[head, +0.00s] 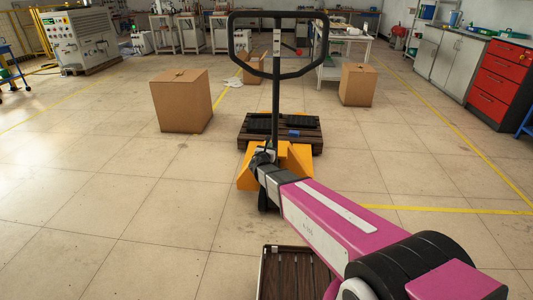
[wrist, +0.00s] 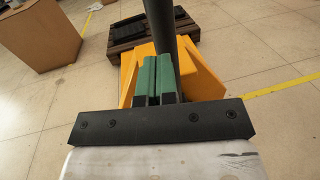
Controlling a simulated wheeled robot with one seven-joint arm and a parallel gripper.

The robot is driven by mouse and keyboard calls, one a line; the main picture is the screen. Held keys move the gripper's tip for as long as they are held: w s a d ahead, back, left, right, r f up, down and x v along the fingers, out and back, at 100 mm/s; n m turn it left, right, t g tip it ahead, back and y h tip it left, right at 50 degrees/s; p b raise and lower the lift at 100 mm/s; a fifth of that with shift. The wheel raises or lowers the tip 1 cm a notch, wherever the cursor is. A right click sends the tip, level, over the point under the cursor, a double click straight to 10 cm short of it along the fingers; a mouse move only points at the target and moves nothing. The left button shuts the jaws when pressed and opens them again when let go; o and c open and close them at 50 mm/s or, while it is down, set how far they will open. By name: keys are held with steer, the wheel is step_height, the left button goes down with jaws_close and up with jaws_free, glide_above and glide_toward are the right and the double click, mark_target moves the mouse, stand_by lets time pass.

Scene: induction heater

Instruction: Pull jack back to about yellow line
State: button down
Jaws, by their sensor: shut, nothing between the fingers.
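The yellow pallet jack (head: 290,163) stands ahead of me, its black loop handle (head: 234,40) and upright shaft (head: 276,105) toward me. It also shows in the wrist view (wrist: 205,75). My gripper (head: 264,155) is at the lower shaft in the head view. In the wrist view my green fingers (wrist: 156,75) are shut together with nothing between them. The shaft (wrist: 163,28) rises just beyond and beside them; whether they touch it I cannot tell. A yellow floor line (head: 430,209) runs right from near the jack; the wrist view shows it too (wrist: 285,86).
A dark wooden pallet (head: 310,142) with black items and a blue piece sits at the jack's far side. Cardboard boxes stand left (head: 181,103) and right (head: 357,85). A red drawer cabinet (head: 500,82) is at far right. The floor at left is clear.

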mark_target(273, 139)
steer(key=shift+x, duration=2.4)
steer(key=shift+w, duration=0.1)
